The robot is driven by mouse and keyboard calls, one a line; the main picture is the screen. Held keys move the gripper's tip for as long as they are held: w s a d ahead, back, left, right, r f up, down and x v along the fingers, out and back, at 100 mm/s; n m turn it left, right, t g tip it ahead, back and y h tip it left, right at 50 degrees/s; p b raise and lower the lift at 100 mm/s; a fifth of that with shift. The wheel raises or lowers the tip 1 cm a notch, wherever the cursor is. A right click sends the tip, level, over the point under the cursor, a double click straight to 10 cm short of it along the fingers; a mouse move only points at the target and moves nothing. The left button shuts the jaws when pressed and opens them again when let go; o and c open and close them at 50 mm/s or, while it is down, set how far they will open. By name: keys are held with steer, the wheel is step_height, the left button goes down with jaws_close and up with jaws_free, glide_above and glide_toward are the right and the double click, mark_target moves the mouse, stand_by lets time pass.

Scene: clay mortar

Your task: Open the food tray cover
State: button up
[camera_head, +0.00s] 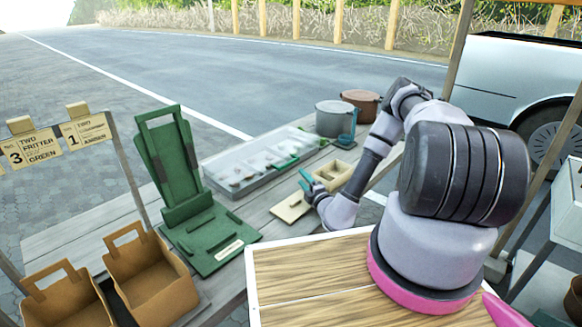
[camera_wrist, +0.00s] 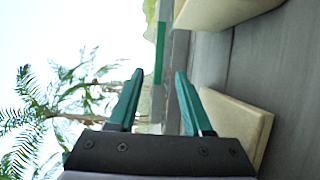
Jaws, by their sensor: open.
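The food tray (camera_head: 225,185) is a long, low grey box on the wooden counter, under a clear, flat-looking cover (camera_head: 250,160). A green handle (camera_head: 287,162) sits on the cover's near right side. Several pale food pieces show dimly through the cover. My gripper (camera_head: 303,179), with teal fingers, is just right of the tray's near right end. In the wrist view the fingers (camera_wrist: 160,78) are spread, with nothing between them. A green bar (camera_wrist: 160,48), probably the handle, shows ahead of the fingertips, apart from them. The view is turned sideways.
A cream board (camera_head: 291,207) lies close to my gripper and a cream divided box (camera_head: 333,174) sits right of it. Pots (camera_head: 335,120) stand behind. A green stand (camera_head: 170,160) and paper bags (camera_head: 150,275) are at left. A wooden board (camera_head: 310,275) is in front.

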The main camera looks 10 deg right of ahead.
mark_target(290, 164)
steer(key=x, duration=1)
steer(key=shift+w+a, duration=0.1)
steer(key=shift+w, duration=0.1)
jaws_close()
stand_by(1.1)
